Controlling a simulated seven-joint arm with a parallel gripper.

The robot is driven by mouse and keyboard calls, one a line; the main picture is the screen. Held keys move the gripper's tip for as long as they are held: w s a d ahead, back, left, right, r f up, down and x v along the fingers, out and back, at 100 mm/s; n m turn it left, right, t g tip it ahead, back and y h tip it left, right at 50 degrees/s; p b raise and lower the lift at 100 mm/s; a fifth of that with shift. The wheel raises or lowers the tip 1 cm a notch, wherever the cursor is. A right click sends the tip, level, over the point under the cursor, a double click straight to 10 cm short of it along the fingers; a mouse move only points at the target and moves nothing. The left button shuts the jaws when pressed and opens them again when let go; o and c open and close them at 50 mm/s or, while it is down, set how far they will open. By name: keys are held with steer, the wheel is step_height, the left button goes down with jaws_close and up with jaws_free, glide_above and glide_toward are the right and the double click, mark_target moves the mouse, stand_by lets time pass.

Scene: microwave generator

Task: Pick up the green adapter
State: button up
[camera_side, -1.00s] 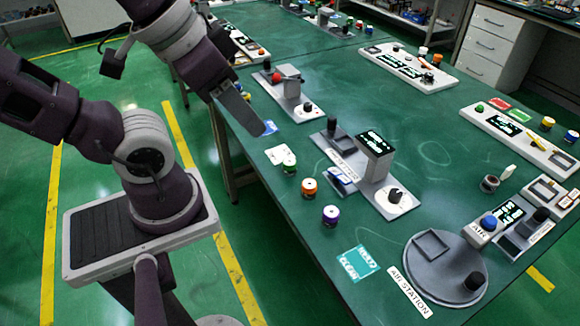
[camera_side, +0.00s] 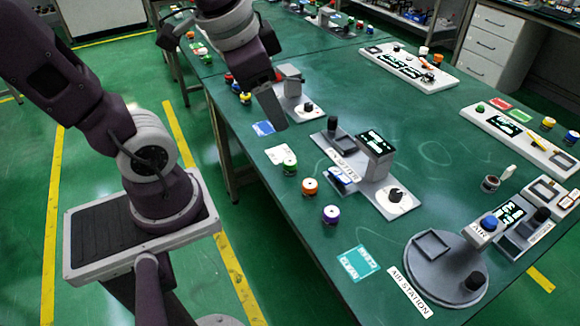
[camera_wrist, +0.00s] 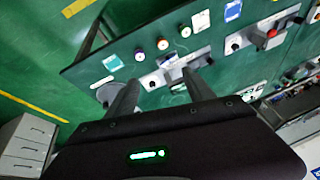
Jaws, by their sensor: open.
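The green adapter (camera_side: 289,163) is a small white cylinder with a green band, standing upright on the green table near its left edge, in front of a white card. It also shows in the wrist view (camera_wrist: 185,31), beyond my fingertips. My gripper (camera_side: 276,124) is above the table in the side view, behind the adapter and apart from it. In the wrist view my gripper (camera_wrist: 160,78) has two spread fingers with nothing between them.
An orange-topped adapter (camera_side: 309,187) and a purple-banded one (camera_side: 330,215) stand in a row nearer the camera. A grey station (camera_side: 372,165) with a raised display is right of them. The round air station (camera_side: 440,275) is at front right.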

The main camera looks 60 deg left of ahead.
steer(key=w+a+f+m+g, duration=0.2)
steer(key=w+a+f+m, duration=0.2)
steer(key=w+a+f, duration=0.35)
steer(key=m+g+h, duration=0.1)
steer(key=m+g, duration=0.1)
steer(key=m, duration=0.3)
glide_above(290, 161)
steer(key=d, duration=0.1)
step_height(290, 161, down, 15)
steer(key=shift+m, duration=0.4)
steer(key=f, duration=0.5)
steer(key=a+f, duration=0.1)
steer(key=f, duration=0.2)
steer(key=shift+a+f, duration=0.1)
jaws_close()
